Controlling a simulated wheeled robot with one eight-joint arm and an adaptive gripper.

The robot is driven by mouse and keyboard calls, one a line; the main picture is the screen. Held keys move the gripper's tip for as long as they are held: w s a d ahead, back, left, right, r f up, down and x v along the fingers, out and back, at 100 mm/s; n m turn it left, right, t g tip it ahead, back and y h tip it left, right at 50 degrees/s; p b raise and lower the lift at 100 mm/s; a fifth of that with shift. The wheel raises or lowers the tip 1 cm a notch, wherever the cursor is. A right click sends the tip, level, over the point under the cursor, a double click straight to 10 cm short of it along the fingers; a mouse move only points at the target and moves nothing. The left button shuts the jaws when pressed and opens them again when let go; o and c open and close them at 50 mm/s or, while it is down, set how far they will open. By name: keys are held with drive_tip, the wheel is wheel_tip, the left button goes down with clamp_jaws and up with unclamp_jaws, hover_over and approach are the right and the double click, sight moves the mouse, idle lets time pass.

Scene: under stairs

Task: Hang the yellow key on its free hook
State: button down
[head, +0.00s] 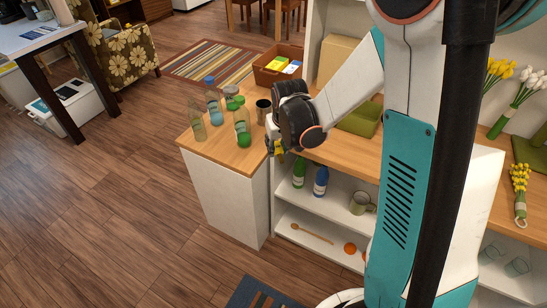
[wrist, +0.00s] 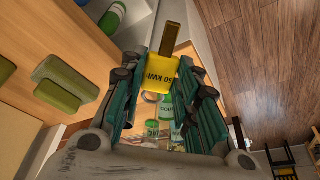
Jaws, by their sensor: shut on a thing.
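The yellow key (wrist: 161,74) is a yellow block with dark lettering and a brownish shaft pointing away from my wrist. My gripper (wrist: 168,66) is shut on the yellow block, with a teal finger on each side of it. In the head view, my gripper (head: 276,146) is in front of the wooden counter's edge, near its left end, and only a small bit of yellow shows at its fingertips. I cannot make out any hook or other hanging key in either view.
Bottles, including a green-capped one (head: 242,124), and a dark can (head: 263,110) stand on the counter (head: 208,153) close to my gripper. Below, white shelves (head: 335,208) hold bottles and a mug (head: 361,203). The wooden floor (head: 120,210) at left is clear.

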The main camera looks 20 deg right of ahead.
drive_tip(key=w+d+r+m+t+h+p, duration=0.1)
drive_tip(key=w+d+r+t, duration=0.2)
drive_tip(key=d+r, duration=0.35)
drive_tip(key=w+d+r+m+t+h+p, duration=0.1)
drive_tip(key=w+d+r+t+p, duration=0.2)
drive_tip(key=d+r, duration=0.4)
drive_tip(key=s+d+r+m+t+h, duration=0.1)
drive_tip(key=s+d+r+t+h, duration=0.1)
drive_tip(key=d+r, duration=0.4)
drive_tip(key=s+d+r+m+t+h+p, duration=0.1)
drive_tip(key=d+r+h, duration=0.3)
drive_tip(key=r, duration=0.8)
drive_tip(key=s+d+r+m+t+h+p, duration=0.1)
drive_tip(key=s+d+r+m+t+h, duration=0.1)
drive_tip(key=d+r, duration=0.6)
wheel_tip(320, 180, up, 2)
drive_tip(key=shift+s+d+r+t+h, duration=0.15)
drive_tip(key=shift+s+t+h, duration=0.25)
drive_tip(key=shift+t, duration=0.5)
drive_tip(key=w+d+f+b, duration=0.2)
drive_tip(key=w+d+b, duration=0.1)
drive_tip(key=w+d, duration=0.3)
drive_tip(key=shift+w+d, duration=0.35)
drive_tip(key=shift+d, duration=0.5)
